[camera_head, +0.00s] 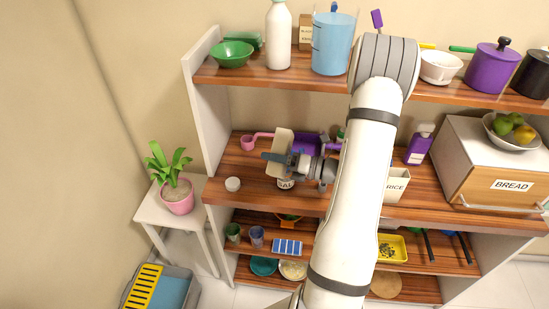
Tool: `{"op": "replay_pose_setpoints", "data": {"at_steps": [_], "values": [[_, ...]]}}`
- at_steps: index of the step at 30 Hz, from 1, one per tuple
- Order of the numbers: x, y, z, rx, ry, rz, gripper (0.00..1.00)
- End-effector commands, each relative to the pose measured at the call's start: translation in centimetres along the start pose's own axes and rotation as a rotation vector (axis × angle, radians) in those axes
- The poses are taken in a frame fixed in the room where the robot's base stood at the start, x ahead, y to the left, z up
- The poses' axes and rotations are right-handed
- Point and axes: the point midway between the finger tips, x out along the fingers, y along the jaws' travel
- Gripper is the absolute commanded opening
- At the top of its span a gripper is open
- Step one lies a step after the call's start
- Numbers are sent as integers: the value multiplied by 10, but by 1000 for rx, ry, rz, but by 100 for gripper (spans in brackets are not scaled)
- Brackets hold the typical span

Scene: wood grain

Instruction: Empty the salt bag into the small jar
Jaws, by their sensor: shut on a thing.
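My gripper (282,159) reaches in from the right over the middle shelf. It is shut on a cream bag, the salt bag (284,137), and holds it above the shelf. The bag looks tilted; its mouth and contents cannot be made out. A small jar (285,184) with a dark "SAL…" label stands right below the bag and gripper. The gripper hides the jar's top, so I cannot tell how full it is. A small round white piece, perhaps the jar's lid (233,184), lies on the shelf to the left of the jar.
The middle shelf (232,202) also holds a pink pan (248,143), a purple item behind the gripper, a RICE container (396,185), a purple bottle (419,145) and the bread box (490,175). The upper shelf (290,80) hangs above. Bare shelf shows at the left front.

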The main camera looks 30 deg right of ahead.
Motion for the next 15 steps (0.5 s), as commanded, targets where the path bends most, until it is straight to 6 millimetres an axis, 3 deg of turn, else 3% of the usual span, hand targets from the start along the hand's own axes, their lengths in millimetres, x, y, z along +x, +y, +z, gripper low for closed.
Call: {"op": "replay_pose_setpoints", "data": {"at_steps": [9, 15], "values": [[0, 0, -4, 175, 1, 2, 41], [0, 0, -4, 179, 1, 2, 41]]}}
